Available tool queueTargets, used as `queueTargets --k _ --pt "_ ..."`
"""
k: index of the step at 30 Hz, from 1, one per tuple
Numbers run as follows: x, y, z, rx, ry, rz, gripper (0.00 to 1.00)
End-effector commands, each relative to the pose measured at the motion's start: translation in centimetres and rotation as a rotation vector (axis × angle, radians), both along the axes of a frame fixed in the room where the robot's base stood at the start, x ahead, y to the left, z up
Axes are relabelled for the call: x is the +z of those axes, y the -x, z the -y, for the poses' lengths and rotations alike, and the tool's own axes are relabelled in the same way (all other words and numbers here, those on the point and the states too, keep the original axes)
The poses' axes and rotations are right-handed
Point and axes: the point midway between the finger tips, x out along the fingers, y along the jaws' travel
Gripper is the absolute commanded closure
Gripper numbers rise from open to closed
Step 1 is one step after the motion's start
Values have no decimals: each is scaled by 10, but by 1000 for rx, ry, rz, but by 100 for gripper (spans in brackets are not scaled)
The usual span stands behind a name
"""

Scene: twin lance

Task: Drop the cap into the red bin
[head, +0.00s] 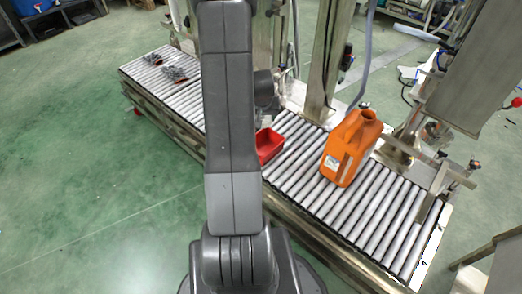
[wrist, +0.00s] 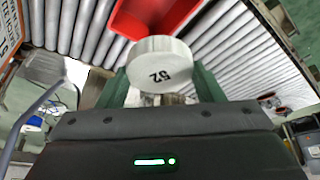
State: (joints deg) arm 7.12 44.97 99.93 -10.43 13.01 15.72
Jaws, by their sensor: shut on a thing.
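A white round cap (wrist: 160,62) with a dark number on its face sits between the green fingers of my gripper (wrist: 159,82) in the wrist view. My gripper is shut on it. The red bin (wrist: 135,18) shows just beyond the cap at the top of the wrist view, cut off by the picture edge. The cap overlaps the bin's near rim in that view; the height between them cannot be told. In the head view the red bin (head: 270,146) stands on the rollers, partly hidden behind my arm. My gripper and the cap are hidden there.
An orange jug (head: 350,150) stands on the roller conveyor (head: 385,215) to the right of the bin. Dark gloves (head: 174,74) lie on the conveyor's far left part. Metal posts (head: 325,70) rise behind the conveyor. The green floor at left is clear.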

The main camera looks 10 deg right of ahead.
Motion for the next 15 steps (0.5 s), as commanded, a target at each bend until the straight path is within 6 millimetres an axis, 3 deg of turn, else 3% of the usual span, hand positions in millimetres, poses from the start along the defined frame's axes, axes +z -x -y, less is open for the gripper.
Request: queueTargets --k 1,4,15 --pt "-8 1 12 -21 0 0 61" --pt "-16 2 24 -40 0 1 61" --pt "-47 2 27 -44 -1 1 61"
